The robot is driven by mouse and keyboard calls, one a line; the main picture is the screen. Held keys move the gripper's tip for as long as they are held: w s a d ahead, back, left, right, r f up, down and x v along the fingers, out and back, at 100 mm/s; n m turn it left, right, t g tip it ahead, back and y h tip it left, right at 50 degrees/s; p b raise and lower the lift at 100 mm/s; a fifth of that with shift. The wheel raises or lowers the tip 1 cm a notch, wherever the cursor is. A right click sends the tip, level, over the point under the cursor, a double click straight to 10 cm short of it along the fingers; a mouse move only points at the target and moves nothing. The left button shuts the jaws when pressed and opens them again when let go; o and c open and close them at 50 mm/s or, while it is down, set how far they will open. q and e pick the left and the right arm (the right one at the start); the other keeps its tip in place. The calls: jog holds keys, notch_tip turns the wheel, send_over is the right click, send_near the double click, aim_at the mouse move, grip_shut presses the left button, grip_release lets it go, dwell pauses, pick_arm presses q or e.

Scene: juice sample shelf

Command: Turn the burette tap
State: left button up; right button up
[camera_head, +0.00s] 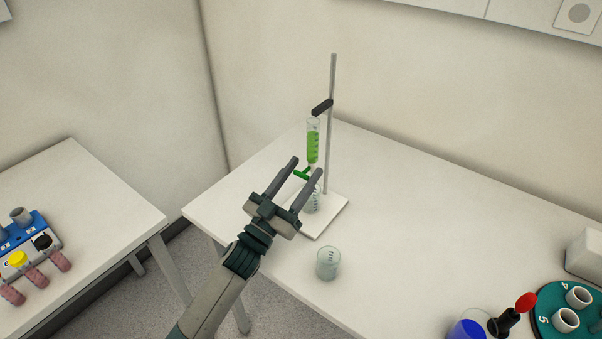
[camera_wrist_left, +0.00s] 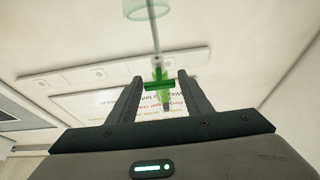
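The burette (camera_head: 313,142) holds green liquid and hangs upright from a clamp (camera_head: 322,107) on a metal stand rod (camera_head: 331,150). Its green tap (camera_head: 302,174) is at its lower end. My left gripper (camera_head: 306,166) is open, its two fingers pointing toward the tap, one on each side of it in the picture. In the left wrist view the green tap (camera_wrist_left: 159,86) shows between the open fingers (camera_wrist_left: 157,78). I cannot tell whether the fingers touch it. A beaker (camera_head: 312,202) stands under the burette on the white stand base (camera_head: 334,213), partly hidden by a finger. My right gripper is not in view.
Another glass beaker (camera_head: 328,263) stands on the table in front of the stand. A green round rack (camera_head: 567,308), a red-topped black item (camera_head: 513,314) and a blue-filled vessel (camera_head: 467,330) are at the lower right. A second table (camera_head: 95,190) stands left across a gap.

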pick_arm(q)
jog(key=c, duration=0.7)
jog(key=shift+m+g+h, duration=0.5)
jog(key=shift+m+h, duration=0.1)
jog(key=shift+m, duration=1)
jog(key=m+g+h, duration=0.1)
jog(key=m+g, duration=0.1)
jog(key=m, duration=0.2)
jog(key=o, duration=1.1)
jog(key=shift+c, duration=0.2)
jog(key=shift+s+f, duration=0.15)
